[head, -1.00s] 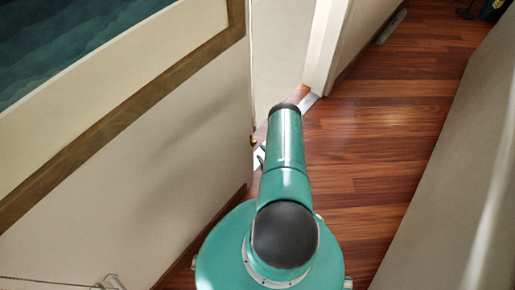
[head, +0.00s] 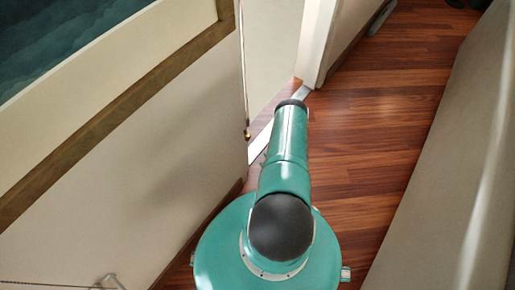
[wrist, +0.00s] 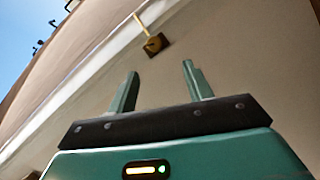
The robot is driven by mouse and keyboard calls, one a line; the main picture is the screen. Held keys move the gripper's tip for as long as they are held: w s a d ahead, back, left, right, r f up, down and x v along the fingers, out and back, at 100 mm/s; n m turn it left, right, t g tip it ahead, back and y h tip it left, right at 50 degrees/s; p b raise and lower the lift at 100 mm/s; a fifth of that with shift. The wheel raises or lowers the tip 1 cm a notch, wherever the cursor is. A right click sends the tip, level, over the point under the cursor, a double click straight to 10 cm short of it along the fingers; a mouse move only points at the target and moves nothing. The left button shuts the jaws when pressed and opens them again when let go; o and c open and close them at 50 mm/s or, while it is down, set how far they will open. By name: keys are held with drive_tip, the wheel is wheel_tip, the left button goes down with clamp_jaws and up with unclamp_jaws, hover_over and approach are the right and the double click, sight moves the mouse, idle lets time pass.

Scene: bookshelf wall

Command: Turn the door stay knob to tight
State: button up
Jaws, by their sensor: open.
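In the wrist view, a small brass knob (wrist: 154,46) with a dark square part sits at the end of a thin brass rod (wrist: 140,20), against a pale surface. I take it to be the door stay knob; its setting cannot be read. My gripper (wrist: 160,69) is open and empty, its two green fingers apart and pointing toward the knob. The knob appears just beyond the fingertips, with no visible contact. In the head view, a tiny brass fitting (head: 246,134) shows at the wall's edge by the doorway. My gripper is mostly hidden behind my arm there.
A pale wall with a wooden rail (head: 120,105) runs close along the left. A white door frame (head: 318,45) stands ahead. A grey panel (head: 440,190) borders the right. Bare wooden floor (head: 370,130) lies between. A thin cord and metal bracket (head: 110,282) sit low at left.

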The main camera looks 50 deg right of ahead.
sight(249, 139)
drive_tip(key=x, duration=0.9)
drive_tip(key=r+x, duration=0.1)
drive_tip(key=x, duration=0.4)
drive_tip(key=shift+w+d, duration=0.2)
drive_tip(key=shift+d, duration=0.2)
drive_tip(key=shift+c, duration=0.2)
